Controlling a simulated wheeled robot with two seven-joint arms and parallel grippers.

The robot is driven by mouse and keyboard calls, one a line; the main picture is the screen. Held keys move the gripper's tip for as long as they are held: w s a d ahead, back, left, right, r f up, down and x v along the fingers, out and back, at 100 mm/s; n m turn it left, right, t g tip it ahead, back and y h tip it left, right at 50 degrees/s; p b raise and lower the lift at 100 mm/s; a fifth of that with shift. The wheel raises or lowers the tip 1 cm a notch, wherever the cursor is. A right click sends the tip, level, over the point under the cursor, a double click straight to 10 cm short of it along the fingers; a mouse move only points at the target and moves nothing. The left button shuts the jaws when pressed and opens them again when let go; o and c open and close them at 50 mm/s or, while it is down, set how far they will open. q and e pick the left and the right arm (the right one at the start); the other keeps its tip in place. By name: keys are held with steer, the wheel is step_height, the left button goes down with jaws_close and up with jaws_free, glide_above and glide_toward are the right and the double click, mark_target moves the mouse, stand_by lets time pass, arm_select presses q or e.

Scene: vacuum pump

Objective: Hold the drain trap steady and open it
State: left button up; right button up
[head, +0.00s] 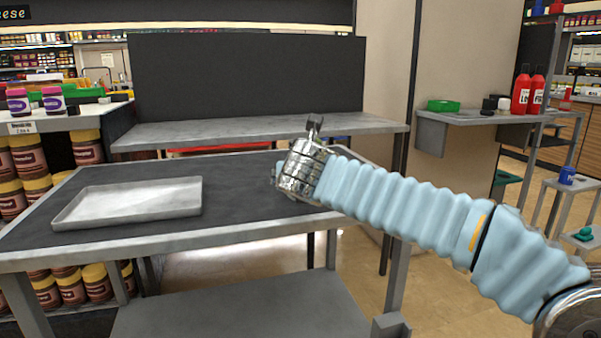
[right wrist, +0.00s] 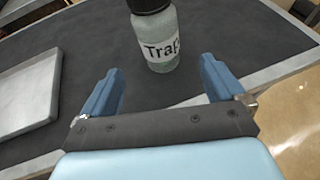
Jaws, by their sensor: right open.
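The drain trap is a clear, greenish bottle (right wrist: 163,53) with a black cap (right wrist: 147,5) and a white label reading "Trap". It stands upright on the dark table top in the right wrist view, its cap cut by the top edge. My right gripper (right wrist: 161,82) is open, with its two blue fingers spread and nothing between them. The bottle is just beyond the fingertips, roughly centred between them and apart from both. In the head view my right arm reaches in over the table and its wrist hides the bottle and fingers. My left gripper is out of view.
A shallow grey metal tray (head: 130,201) lies on the left part of the table (head: 230,229) and also shows in the right wrist view (right wrist: 28,105). A raised grey shelf (head: 250,130) runs along the back. A side stand (head: 465,118) holds red bottles (head: 521,92). Table space between tray and wrist is clear.

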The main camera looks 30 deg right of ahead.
steer(key=x, duration=0.5)
steer(key=shift+w+d+f, duration=0.1)
steer(key=shift+w+d, duration=0.1)
steer(key=shift+w, duration=0.1)
steer(key=x, duration=0.5)
steer(key=shift+w+d+r, duration=0.15)
steer(key=shift+w+r, duration=0.1)
steer(key=shift+w, duration=0.05)
steer(key=c, duration=1.2)
